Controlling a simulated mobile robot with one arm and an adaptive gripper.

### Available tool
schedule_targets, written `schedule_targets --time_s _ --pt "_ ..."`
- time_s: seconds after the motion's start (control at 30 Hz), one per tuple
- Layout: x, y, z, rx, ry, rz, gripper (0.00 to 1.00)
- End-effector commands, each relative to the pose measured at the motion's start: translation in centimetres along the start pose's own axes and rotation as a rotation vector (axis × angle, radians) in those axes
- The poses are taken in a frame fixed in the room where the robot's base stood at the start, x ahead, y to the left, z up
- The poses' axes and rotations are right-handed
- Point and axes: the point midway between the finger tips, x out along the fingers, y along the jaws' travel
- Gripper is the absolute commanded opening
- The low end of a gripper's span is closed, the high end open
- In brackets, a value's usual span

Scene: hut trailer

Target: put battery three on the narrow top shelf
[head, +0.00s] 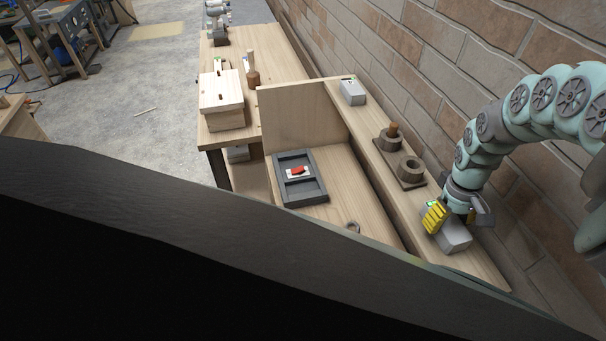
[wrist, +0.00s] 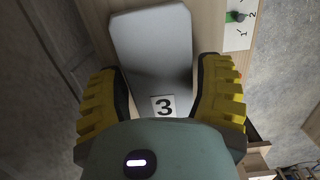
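Battery three (head: 456,236) is a grey block at the near end of the narrow top shelf (head: 374,118), which runs along the brick wall. In the wrist view, battery three (wrist: 152,45) fills the space between the yellow fingers, and its white label with a black 3 faces the camera. My gripper (head: 457,216) is over one end of it, with both fingers close against its sides; no clear gap shows. The battery appears at shelf height, but I cannot tell whether its underside touches the shelf.
Another grey block (head: 353,91) sits at the shelf's far end. A dark board with round holders (head: 409,168) stands between. Below lies a dark tray (head: 318,190) with a red item (head: 298,170). A wooden box (head: 221,92) stands farther off. The brick wall borders the shelf on the right.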

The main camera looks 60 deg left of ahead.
Motion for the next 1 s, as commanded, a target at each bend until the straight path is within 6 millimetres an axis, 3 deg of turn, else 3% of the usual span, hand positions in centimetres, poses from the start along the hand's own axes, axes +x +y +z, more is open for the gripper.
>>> schedule_targets --time_s 0.23,0.63,1.0 --pt "-0.1 0.0 0.0 0.001 0.0 0.0 0.92" --pt "-0.9 0.2 0.0 0.0 0.002 0.003 0.92" --pt "-5.6 0.4 0.1 0.002 0.002 0.007 0.92"
